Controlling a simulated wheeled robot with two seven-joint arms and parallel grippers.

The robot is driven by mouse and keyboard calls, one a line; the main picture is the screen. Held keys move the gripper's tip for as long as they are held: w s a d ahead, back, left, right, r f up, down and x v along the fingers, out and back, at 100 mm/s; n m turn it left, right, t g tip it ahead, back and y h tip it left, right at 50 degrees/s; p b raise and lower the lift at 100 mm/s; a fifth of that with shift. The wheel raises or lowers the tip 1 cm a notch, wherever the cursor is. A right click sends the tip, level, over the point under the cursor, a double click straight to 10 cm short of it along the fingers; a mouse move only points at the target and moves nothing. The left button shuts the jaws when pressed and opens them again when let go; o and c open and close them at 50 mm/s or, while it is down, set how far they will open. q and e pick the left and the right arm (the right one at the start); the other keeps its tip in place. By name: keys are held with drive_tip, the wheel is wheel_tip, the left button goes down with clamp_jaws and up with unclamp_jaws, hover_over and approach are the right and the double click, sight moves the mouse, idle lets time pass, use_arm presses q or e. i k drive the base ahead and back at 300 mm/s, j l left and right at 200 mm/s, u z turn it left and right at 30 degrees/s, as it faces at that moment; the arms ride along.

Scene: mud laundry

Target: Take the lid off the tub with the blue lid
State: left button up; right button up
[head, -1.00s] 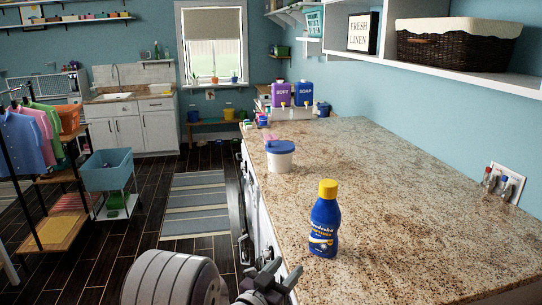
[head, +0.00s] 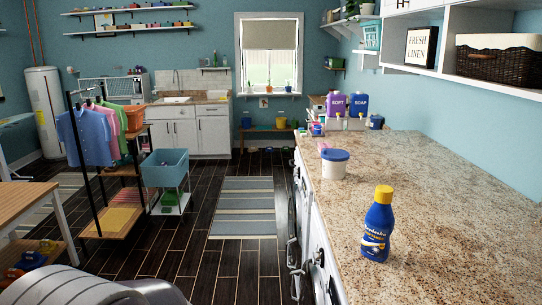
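The tub with the blue lid (head: 334,164) stands upright on the granite counter (head: 440,210), near its left edge. Its body is white and the blue lid (head: 335,155) sits on top of it. Neither gripper shows in the head view. A grey rounded part of my own arm is at the bottom left corner.
A blue bottle with a yellow cap (head: 377,225) stands on the counter in front of the tub. Purple and blue jugs (head: 347,104) stand farther back. The counter right of the tub is clear. Front-loading machines (head: 305,230) are under the counter's left edge.

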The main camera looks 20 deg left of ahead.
sight(334, 155)
drive_tip(key=i+j+u, duration=0.35)
drive_tip(key=i, duration=0.15)
drive_tip(key=i+j+u, duration=0.15)
drive_tip(key=i+u, duration=0.15)
drive_tip(key=i, duration=0.2)
drive_tip(key=i+u, duration=0.35)
drive_tip(key=i, duration=0.2)
drive_tip(key=i+j+z, duration=0.2)
drive_tip(key=i+z, duration=0.2)
drive_tip(key=i, duration=0.45)
drive_tip(key=i+j+z, duration=0.45)
drive_tip(key=i, duration=0.35)
drive_tip(key=i+j+z, duration=0.4)
drive_tip(key=i+j, duration=0.35)
